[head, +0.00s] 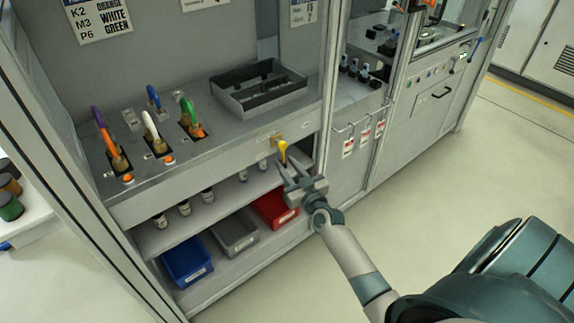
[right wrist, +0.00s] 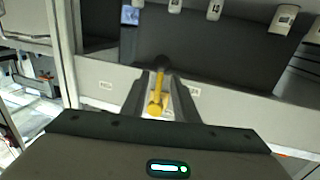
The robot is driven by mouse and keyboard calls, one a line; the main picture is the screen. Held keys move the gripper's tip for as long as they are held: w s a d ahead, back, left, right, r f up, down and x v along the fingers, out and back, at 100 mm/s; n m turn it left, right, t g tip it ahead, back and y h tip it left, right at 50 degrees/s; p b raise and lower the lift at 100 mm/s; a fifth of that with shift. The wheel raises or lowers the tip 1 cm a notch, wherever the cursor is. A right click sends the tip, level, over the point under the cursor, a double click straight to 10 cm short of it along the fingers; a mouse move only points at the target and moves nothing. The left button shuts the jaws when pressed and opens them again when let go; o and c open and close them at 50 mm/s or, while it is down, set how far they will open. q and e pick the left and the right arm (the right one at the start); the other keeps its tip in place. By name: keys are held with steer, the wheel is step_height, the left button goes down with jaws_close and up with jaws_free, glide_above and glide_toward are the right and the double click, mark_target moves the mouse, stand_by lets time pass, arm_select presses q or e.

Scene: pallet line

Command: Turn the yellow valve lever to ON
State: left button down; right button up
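The yellow valve lever (head: 283,148) is on the grey front edge of the workbench, above the lower shelf. In the right wrist view the lever (right wrist: 156,103) shows between the two dark fingers, with its dark pivot at the far end. My right gripper (head: 290,166) is just in front of the lever, fingers toward the panel. Its fingers (right wrist: 160,97) are apart, with a gap on each side of the lever; I cannot tell whether either touches it. Small labels sit either side of the lever, too small to read. My left gripper is not in view.
Blue (head: 187,262), grey (head: 236,236) and red (head: 275,209) bins stand on the low shelf below. A dark metal tray (head: 259,88) and several coloured-handled plugs are on the bench top. Red-and-white tags (head: 348,148) hang to the right. The floor at right is clear.

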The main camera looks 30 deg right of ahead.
steer(key=shift+w, duration=0.15)
jaws_close()
stand_by(1.4)
